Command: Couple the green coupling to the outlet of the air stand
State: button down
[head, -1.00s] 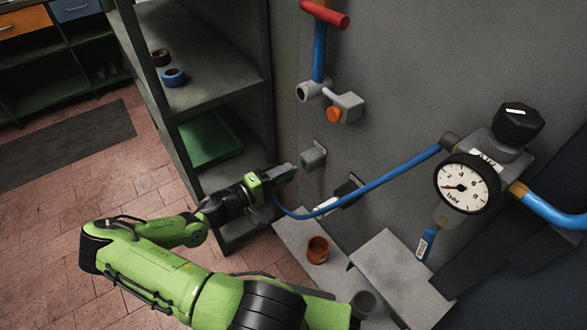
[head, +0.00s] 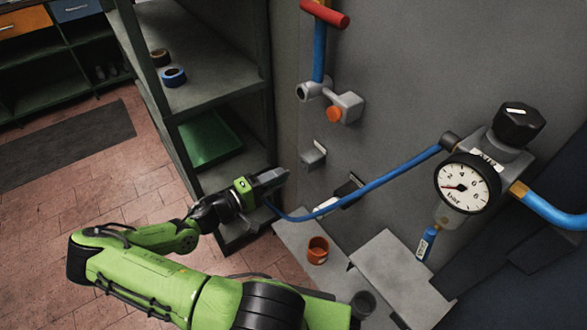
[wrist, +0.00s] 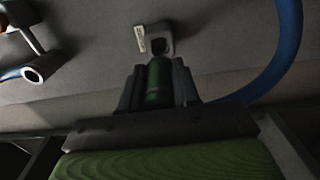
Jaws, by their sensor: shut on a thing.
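My gripper (head: 274,179) is shut on the green coupling (wrist: 158,84), which shows between the two fingers in the wrist view. In the head view the fingers hide the coupling. The blue hose (head: 370,183) runs from the gripper up to the regulator by the gauge. The grey open-ended outlet (head: 303,91) of the air stand is on the wall, above and right of my gripper and apart from it. It also shows at the left of the wrist view (wrist: 34,74).
A small grey bracket (head: 313,153) is on the wall just beyond the gripper. A red handle (head: 325,13) and orange knob (head: 334,114) are by the outlet. Shelves (head: 215,80) stand to the left. An orange cup (head: 318,250) and pressure gauge (head: 466,184) are right.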

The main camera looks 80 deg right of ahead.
jog(key=shift+v, duration=1.65)
jog(key=shift+r, duration=0.1)
notch_tip(320, 180, up, 24)
jog(key=p, duration=1.9)
jog(key=shift+s+d, duration=0.1)
jog(key=shift+d, duration=0.05)
jog(key=shift+x, duration=2.35)
jog(key=shift+x, duration=1.45)
